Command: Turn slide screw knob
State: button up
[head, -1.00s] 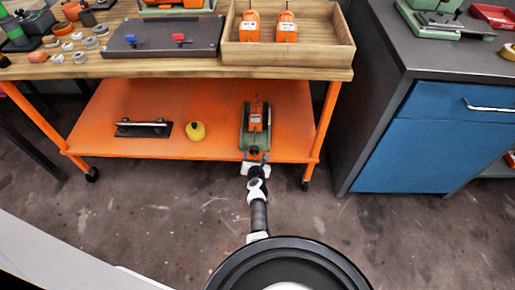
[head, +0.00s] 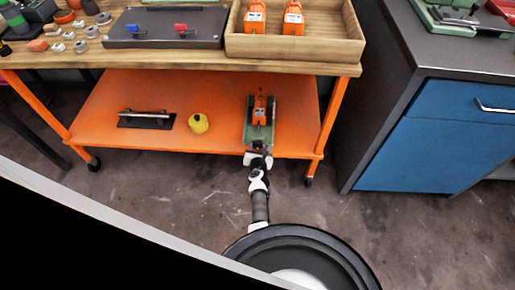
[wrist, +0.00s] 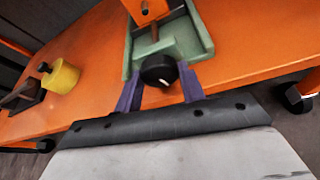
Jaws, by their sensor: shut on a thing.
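The green slide (head: 249,135) sits on the orange lower shelf, near its right front edge. An orange block (head: 260,107) stands on the slide; its lower part also shows in the wrist view (wrist: 146,10). The black round screw knob (wrist: 158,70), with a white mark, is at the slide's near end in the wrist view. My gripper (wrist: 160,78) has one purple finger on each side of the knob and is shut on it. In the head view my arm reaches in low from the front, and my gripper hides the knob.
A yellow cylinder with a black top (head: 198,124) and a dark plate with a bar handle (head: 146,119) stand left on the orange shelf (head: 95,118). The wooden bench top (head: 300,68) hangs above. A blue-drawer cabinet (head: 440,150) stands right. The floor in front is open.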

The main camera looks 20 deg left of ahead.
jog(key=shift+r+n+p, duration=0.15)
jog(key=shift+n+p, duration=0.15)
jog(key=shift+p, duration=0.05)
jog(key=shift+a+n+h+p, duration=0.1)
jog(key=shift+n+h+p, duration=0.3)
jog(key=shift+p, duration=0.05)
jog(key=shift+a+n+t+h+p, duration=0.1)
jog(key=shift+n+t+h+p, duration=0.45)
jog(key=shift+n, duration=0.25)
jog(key=shift+n+t+h+b, duration=0.3)
jog(key=shift+n+h, duration=0.65)
jog(key=shift+n, duration=0.65)
jog(key=o, duration=1)
